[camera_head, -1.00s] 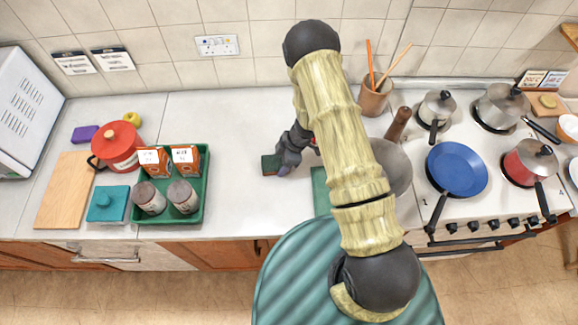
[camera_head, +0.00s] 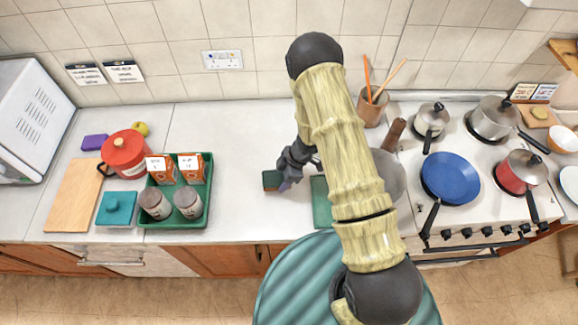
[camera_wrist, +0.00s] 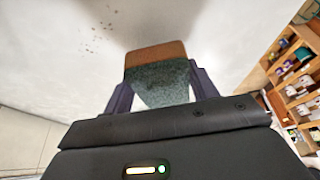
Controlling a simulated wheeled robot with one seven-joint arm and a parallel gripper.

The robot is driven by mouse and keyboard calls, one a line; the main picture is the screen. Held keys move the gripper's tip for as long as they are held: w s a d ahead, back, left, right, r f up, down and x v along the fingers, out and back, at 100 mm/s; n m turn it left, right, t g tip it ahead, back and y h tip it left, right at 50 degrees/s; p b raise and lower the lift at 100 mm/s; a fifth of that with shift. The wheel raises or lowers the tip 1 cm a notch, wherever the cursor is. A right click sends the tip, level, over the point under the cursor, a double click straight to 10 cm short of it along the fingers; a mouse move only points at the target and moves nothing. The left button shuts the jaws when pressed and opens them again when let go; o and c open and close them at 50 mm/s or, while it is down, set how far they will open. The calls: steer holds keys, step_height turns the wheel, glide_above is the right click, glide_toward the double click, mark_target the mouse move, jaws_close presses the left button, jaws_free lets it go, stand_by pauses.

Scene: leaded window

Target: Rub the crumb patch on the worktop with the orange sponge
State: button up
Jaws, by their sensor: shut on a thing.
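The orange sponge (camera_wrist: 155,52) has an orange-brown layer and a dark green scouring layer. It sits between the two fingers of my gripper (camera_wrist: 158,82), which is shut on it. In the head view the sponge (camera_head: 271,181) shows small and dark at the left of my gripper (camera_head: 284,180), over the clear middle of the worktop. I cannot tell whether it touches the surface. The crumb patch (camera_wrist: 98,37) shows as scattered brown specks in the wrist view, to the left of the sponge and apart from it. I cannot make the crumbs out in the head view.
A green tray (camera_head: 208,212) with cartons and jars stands left of my gripper. A green mat (camera_head: 320,203) and a grey pan (camera_head: 392,178), partly behind my arm, are to the right. A utensil pot (camera_head: 370,108) stands at the back. The worktop (camera_head: 235,150) between tray and gripper is clear.

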steer(key=shift+r+p, duration=1.7)
steer(key=shift+r, duration=0.3)
steer(key=shift+w+r, duration=0.1)
steer(key=shift+r, duration=0.05)
steer(key=shift+a, duration=0.1)
steer(key=shift+s, duration=0.2)
steer(key=shift+w, duration=0.15)
